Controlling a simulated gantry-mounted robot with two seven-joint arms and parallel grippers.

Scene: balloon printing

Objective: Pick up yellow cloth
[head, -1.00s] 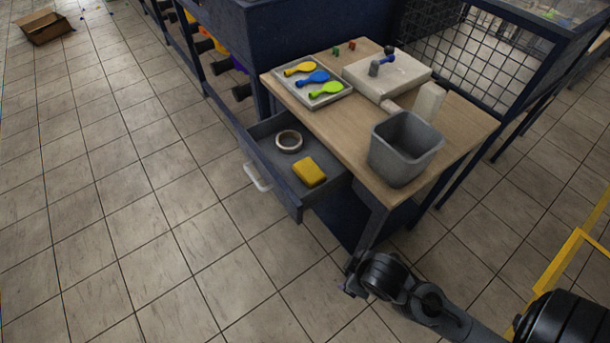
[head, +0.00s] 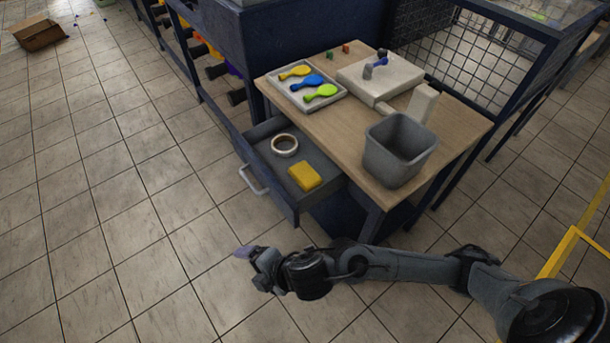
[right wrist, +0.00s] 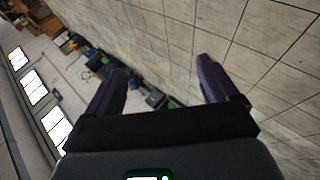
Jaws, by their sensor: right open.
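The yellow cloth (head: 305,177) looks like a folded block and lies in the open drawer (head: 262,168) under the wooden table, near the drawer's front right. My right gripper (head: 247,254) is in front of the drawer, to the lower left of the cloth and apart from it. In the right wrist view its two fingers (right wrist: 157,88) are spread with nothing between them. That view shows floor tiles and a distant part of the room, not the cloth. My left gripper is not in view.
A roll of tape (head: 285,145) lies in the drawer behind the cloth. The tiled floor left of the drawer is clear.

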